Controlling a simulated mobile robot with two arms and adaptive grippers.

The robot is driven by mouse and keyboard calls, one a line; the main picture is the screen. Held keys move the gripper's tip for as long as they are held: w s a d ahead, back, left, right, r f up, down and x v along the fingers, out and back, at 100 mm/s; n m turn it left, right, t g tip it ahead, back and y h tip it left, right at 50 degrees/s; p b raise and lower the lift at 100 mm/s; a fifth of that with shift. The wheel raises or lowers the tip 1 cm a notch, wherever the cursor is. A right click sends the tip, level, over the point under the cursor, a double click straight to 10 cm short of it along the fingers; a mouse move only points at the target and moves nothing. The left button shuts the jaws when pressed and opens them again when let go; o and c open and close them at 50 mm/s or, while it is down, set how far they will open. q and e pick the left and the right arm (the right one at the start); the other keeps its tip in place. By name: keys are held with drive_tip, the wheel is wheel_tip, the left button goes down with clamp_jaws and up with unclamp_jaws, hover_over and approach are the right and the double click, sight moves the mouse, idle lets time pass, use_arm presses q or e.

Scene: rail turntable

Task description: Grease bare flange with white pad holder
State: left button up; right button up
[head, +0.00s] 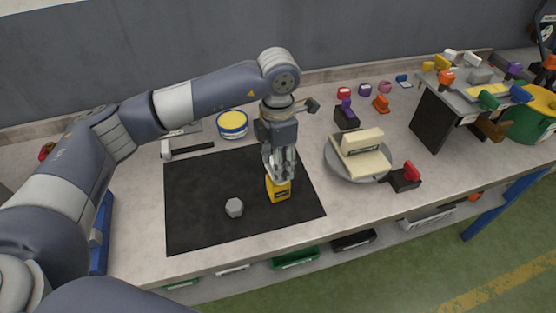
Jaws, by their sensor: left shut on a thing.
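My left gripper (281,168) points down over the black mat (200,190) and is shut on a yellow block with a dark label (278,189). The fingers hide the block's top; I cannot tell whether it touches the mat. A round grey turntable (338,172) to the right carries a cream, stepped rail piece (362,140); I cannot tell which flange is bare. A round tin with a yellow top (232,122) stands behind the mat. Small white-topped pieces (450,55) sit on the raised stand; I cannot tell whether one is the white pad holder. My right gripper is not in view.
A grey hexagonal piece (234,208) lies on the mat. A red-handled black block (405,177) stands right of the turntable. Several coloured handles stand behind it. The raised stand (436,117) and a green bin (530,125) are at the right. The mat's left part is clear.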

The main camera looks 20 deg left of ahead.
use_arm(q)
drive_tip(key=shift+r+p, duration=1.45)
drive_tip(key=shift+r, duration=2.05)
drive_tip(key=shift+s+a+f+m, duration=0.15)
drive_tip(key=shift+s+m, duration=0.1)
drive_tip(key=shift+m, duration=0.35)
drive_tip(key=shift+s+a+f+m, duration=0.1)
drive_tip(key=shift+s+m, duration=0.15)
drive_tip(key=shift+m, duration=0.35)
drive_tip(key=s+a+f+m+b, duration=0.1)
drive_tip(key=s+m, duration=0.5)
drive_tip(key=m, duration=0.5)
drive_tip(key=s+a+f+m, duration=0.2)
drive_tip(key=s+m, duration=0.4)
drive_tip(key=m, duration=0.6)
drive_tip(key=shift+s+a+m+b, duration=0.25)
drive_tip(key=shift+s+m+b, duration=0.05)
drive_tip(key=shift+s+b, duration=0.1)
